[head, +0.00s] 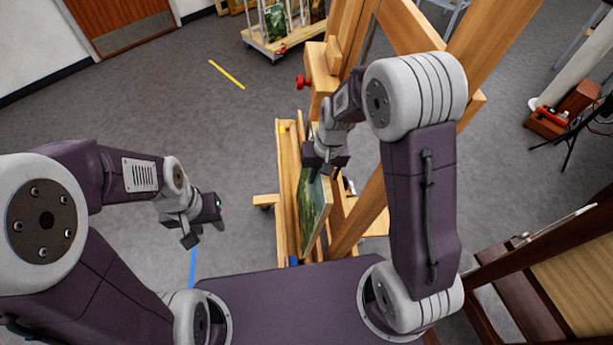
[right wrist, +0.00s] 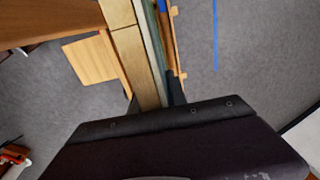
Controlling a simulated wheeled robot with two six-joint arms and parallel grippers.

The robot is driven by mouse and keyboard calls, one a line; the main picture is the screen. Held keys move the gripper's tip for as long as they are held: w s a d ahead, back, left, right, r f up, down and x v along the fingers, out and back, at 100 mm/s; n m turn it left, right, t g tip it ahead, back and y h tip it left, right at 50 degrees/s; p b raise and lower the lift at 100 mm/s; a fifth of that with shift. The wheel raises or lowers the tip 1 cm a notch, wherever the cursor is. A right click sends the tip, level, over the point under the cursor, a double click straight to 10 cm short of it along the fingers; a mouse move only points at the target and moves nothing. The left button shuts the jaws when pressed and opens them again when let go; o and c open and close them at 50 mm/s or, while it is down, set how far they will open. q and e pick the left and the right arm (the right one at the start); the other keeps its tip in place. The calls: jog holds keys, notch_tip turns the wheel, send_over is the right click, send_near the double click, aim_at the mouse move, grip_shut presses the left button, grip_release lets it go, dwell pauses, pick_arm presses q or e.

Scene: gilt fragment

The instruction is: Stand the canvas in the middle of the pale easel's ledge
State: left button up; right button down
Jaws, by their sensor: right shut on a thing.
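The canvas (head: 313,212), a green landscape with a pale edge, is upright at the pale easel (head: 402,25). It lies over or beside the easel's ledge (head: 286,185); I cannot tell whether its bottom edge touches. My right gripper (head: 325,168) is shut on its upper edge and hides part of it. In the right wrist view, the canvas edge (right wrist: 154,45) is a thin greenish strip beside a wooden bar, running down between the jaws (right wrist: 153,103). My left gripper (head: 205,232) is open and empty, left of the ledge, over the floor.
The ledge has a yellow mark at its far end and a blue mark (head: 293,260) at its near end. A red knob (head: 302,82) sticks out from the easel. A wheeled rack (head: 275,42) stands behind. A wooden chair (head: 535,285) is at right. Floor at left is free.

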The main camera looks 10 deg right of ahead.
jog(key=shift+d+f+b, duration=0.45)
jog(key=shift+f+b, duration=0.15)
jog(key=shift+f, duration=0.2)
jog(key=shift+d+f+b, duration=0.45)
jog(key=shift+f+b, duration=0.15)
jog(key=shift+f, duration=0.2)
jog(key=c, duration=1.2)
grip_release()
jog(key=shift+c, duration=0.2)
notch_tip(320, 180, up, 9)
jog(key=d+b, duration=0.1)
jog(key=b, duration=0.1)
jog(key=shift+s+d, duration=0.15)
jog(key=shift+s, duration=0.05)
